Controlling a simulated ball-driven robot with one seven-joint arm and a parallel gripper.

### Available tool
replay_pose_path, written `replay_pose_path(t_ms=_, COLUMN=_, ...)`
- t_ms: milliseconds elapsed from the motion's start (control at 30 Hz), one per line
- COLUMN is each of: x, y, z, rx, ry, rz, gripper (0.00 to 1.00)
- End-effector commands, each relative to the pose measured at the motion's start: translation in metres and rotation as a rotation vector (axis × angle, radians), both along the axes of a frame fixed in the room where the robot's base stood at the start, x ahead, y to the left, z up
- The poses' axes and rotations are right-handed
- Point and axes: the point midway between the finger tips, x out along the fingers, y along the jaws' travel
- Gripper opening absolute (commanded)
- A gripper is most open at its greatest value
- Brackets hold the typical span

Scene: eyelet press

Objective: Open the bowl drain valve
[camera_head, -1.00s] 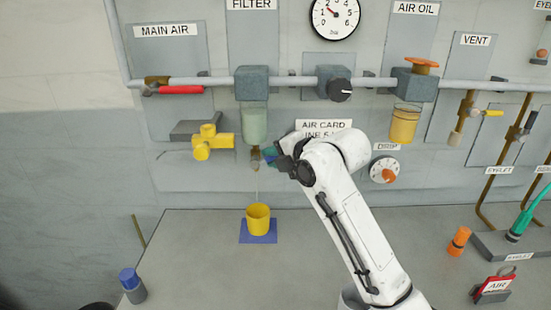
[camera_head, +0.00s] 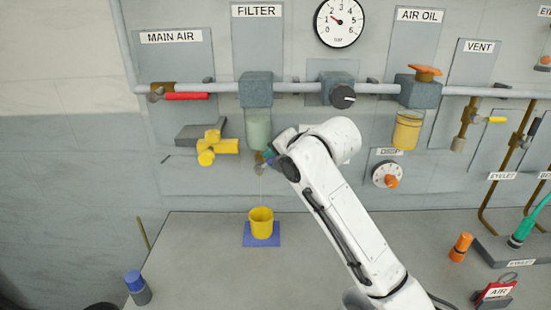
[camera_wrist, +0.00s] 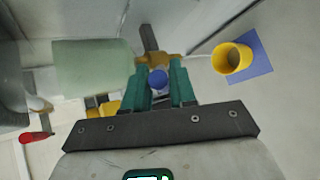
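The pale green filter bowl (camera_head: 258,128) hangs under the FILTER block; it also shows in the wrist view (camera_wrist: 92,66). The brass drain valve (camera_head: 260,169) is at its lower end, partly hidden by my gripper in the head view. In the wrist view the brass body (camera_wrist: 160,60) carries a round blue knob (camera_wrist: 158,79). My gripper (camera_wrist: 159,84) has its teal fingers close on both sides of this knob and appears shut on it. A thin pale line runs from the valve down toward the yellow cup (camera_head: 261,223).
The cup stands on a blue mat (camera_head: 247,240) on the bench. A yellow valve (camera_head: 214,148) is left of the bowl, below a red lever (camera_head: 186,96). A dial (camera_head: 386,175) is right of my arm.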

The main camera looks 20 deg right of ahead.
Motion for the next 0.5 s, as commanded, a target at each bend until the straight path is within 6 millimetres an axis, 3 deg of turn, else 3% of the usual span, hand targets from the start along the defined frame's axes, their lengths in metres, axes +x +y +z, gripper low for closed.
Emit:
replay_pose_path(t_ms=167, x=0.0, y=0.0001, z=0.0, rx=0.0, ry=0.0, rz=0.0, gripper=0.42)
replay_pose_path(t_ms=500, x=0.0002, y=-0.0001, z=0.0005, rx=0.0, ry=-0.001, rz=0.0, gripper=0.42)
